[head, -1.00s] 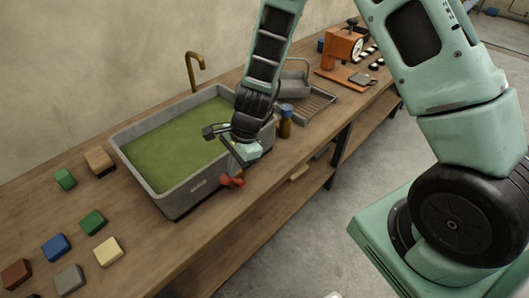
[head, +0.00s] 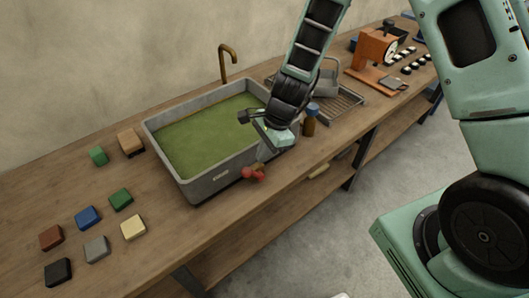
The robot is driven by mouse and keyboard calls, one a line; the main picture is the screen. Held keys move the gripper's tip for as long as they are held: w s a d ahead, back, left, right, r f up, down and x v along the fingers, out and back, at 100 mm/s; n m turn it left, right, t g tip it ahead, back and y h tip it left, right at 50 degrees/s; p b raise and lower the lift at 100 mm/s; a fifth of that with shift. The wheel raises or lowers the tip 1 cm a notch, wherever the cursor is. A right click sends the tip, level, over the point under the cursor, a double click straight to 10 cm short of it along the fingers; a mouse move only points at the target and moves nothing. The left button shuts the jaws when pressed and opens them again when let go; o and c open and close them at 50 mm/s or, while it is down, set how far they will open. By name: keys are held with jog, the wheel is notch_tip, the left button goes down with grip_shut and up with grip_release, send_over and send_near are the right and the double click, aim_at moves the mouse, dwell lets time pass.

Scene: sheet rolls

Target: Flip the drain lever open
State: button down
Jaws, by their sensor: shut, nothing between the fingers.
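The grey sink (head: 188,188) stands on the wooden bench and holds green liquid (head: 205,138). The red drain lever (head: 253,174) sticks out at the lower front of the sink, near its right corner. My gripper (head: 259,152) reaches down from the upper right, over the sink's front right corner. It is shut and empty, just above the lever. Whether its fingertips touch the lever I cannot tell, and the lever's mount is partly hidden.
A brass tap (head: 227,62) rises behind the sink. A bottle with a blue cap (head: 310,120) and a drying rack (head: 340,103) stand right of it. Several coloured blocks (head: 121,199) lie on the left. An orange machine (head: 371,52) is at the far right.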

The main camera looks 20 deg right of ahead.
notch_tip(320, 180, up, 10)
jog(key=s+b, duration=0.1)
jog(key=shift+s+r, duration=0.15)
jog(key=shift+s, duration=0.1)
dwell(0.4)
jog(key=s+a+r+n+h+b, duration=0.1)
jog(key=s+r+n+b, duration=0.1)
jog(key=s+n, duration=0.9)
jog(key=s+a+r+n+h+b, duration=0.2)
jog(key=s+r+n, duration=0.1)
jog(key=s+n, duration=0.7)
jog(key=n, duration=0.3)
jog(key=shift+s+b, duration=0.35)
